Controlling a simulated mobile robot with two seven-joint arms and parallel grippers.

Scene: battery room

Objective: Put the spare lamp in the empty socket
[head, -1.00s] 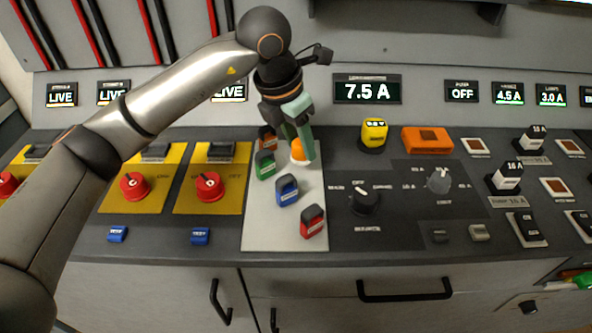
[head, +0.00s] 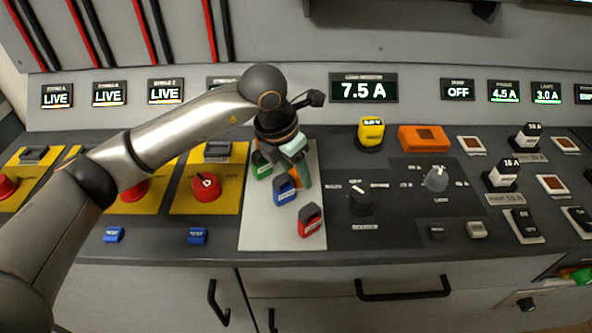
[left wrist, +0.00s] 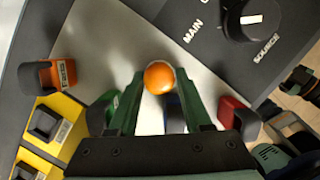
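My left gripper (head: 298,182) is over the pale panel (head: 262,228), pointing down. The spare lamp, a round orange dome (left wrist: 159,77), sits between the green fingertips in the left wrist view. The fingers stand apart by about its width and appear to hold it. In the head view only a sliver of orange shows beside the fingers. I cannot make out the empty socket; the hand hides part of the panel. My right gripper is not in view.
Green (head: 262,165), blue (head: 286,190) and red (head: 311,220) blocks stand on the panel close around the hand; an orange block (left wrist: 50,75) shows in the wrist view. A black knob (head: 361,199) is to the right, red rotary switches (head: 205,187) to the left.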

